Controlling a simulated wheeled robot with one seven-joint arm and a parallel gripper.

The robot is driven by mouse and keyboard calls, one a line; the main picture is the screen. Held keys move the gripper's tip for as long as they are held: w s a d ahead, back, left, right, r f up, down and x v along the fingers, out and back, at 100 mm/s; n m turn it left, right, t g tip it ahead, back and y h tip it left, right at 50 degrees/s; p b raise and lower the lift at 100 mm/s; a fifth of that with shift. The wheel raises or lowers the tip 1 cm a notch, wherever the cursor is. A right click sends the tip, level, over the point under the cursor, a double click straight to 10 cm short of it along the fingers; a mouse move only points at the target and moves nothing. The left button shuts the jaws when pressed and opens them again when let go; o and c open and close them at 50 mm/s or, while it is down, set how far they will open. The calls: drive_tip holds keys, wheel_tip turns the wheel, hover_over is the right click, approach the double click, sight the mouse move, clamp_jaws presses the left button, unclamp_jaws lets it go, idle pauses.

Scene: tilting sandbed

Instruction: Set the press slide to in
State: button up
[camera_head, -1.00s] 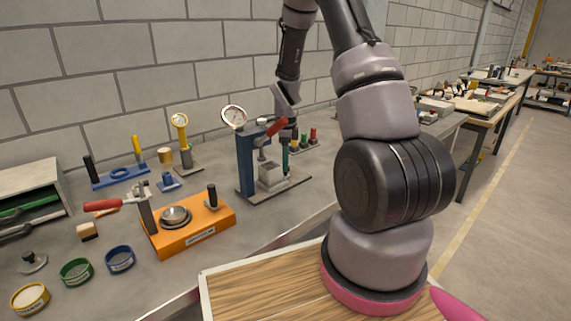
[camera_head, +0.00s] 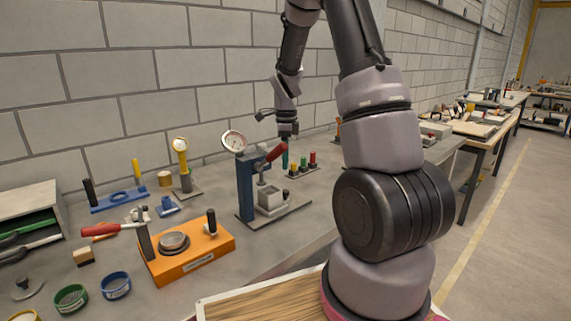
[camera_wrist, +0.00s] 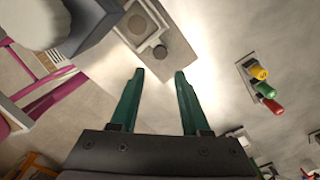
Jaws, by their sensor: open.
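The press (camera_head: 247,188) is a blue column on a grey base plate, with a red lever (camera_head: 275,153) and a round dial on top. A pale square block (camera_head: 271,199), likely the slide, sits on the plate at the column's foot. My gripper (camera_head: 285,165) hangs behind and right of the press. Its green fingers (camera_wrist: 158,78) are open and empty, apart from the knob. I cannot tell the slide's setting.
Red, green and yellow buttons (camera_head: 302,164) stand right of my gripper. An orange fixture (camera_head: 190,258) with a red-handled lever is at the front left. A yellow gauge (camera_head: 181,155) stands near the wall. Bare bench lies between press and front edge.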

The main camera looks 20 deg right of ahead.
sight(286, 191)
drive_tip(key=s+d+f+t+y, duration=0.1)
drive_tip(key=s+d+t+y, duration=0.1)
drive_tip(key=d+y, duration=0.2)
drive_tip(key=x, duration=1)
drive_tip(key=shift+f, duration=0.25)
clamp_jaws()
idle(1.3)
